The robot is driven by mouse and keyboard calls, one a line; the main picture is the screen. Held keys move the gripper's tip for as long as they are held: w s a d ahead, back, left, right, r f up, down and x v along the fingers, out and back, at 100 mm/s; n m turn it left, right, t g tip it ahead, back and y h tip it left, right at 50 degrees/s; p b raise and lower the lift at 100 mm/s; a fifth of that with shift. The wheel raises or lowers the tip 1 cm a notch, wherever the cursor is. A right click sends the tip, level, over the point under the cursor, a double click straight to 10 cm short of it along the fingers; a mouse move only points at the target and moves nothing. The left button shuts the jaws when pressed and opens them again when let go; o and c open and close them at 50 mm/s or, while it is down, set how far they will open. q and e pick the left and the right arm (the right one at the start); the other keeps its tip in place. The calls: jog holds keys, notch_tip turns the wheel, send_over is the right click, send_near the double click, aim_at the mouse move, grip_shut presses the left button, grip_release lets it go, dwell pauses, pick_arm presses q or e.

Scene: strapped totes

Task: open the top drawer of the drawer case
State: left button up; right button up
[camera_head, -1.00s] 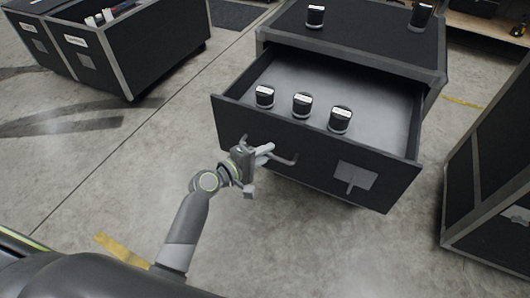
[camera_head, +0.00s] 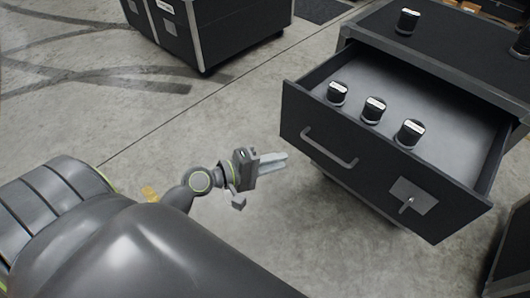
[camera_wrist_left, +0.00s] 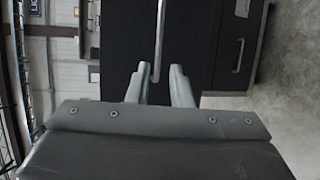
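The black drawer case (camera_head: 440,75) stands at the right in the head view. Its top drawer (camera_head: 345,180) is pulled well out, with the grey inside showing. A grey bar handle (camera_head: 328,148) is on the drawer front; a bar handle (camera_wrist_left: 158,40) also shows in the left wrist view. My left gripper (camera_head: 283,162) is in front of the drawer, to the left of the handle and clear of it. In the wrist view its two fingers (camera_wrist_left: 160,85) are apart with nothing held between them. My right gripper is out of view.
Three dark, white-labelled containers (camera_head: 373,110) stand in the drawer, and others (camera_head: 407,21) stand on top of the case. A latch plate (camera_head: 414,196) is on the drawer front. A black tote (camera_head: 220,30) is at the back. Floor between is clear.

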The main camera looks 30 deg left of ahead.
pick_arm(q)
jog(key=v, duration=0.2)
jog(key=shift+s+a+r, duration=0.1)
jog(key=shift+s+a, duration=0.1)
jog(key=shift+s, duration=0.1)
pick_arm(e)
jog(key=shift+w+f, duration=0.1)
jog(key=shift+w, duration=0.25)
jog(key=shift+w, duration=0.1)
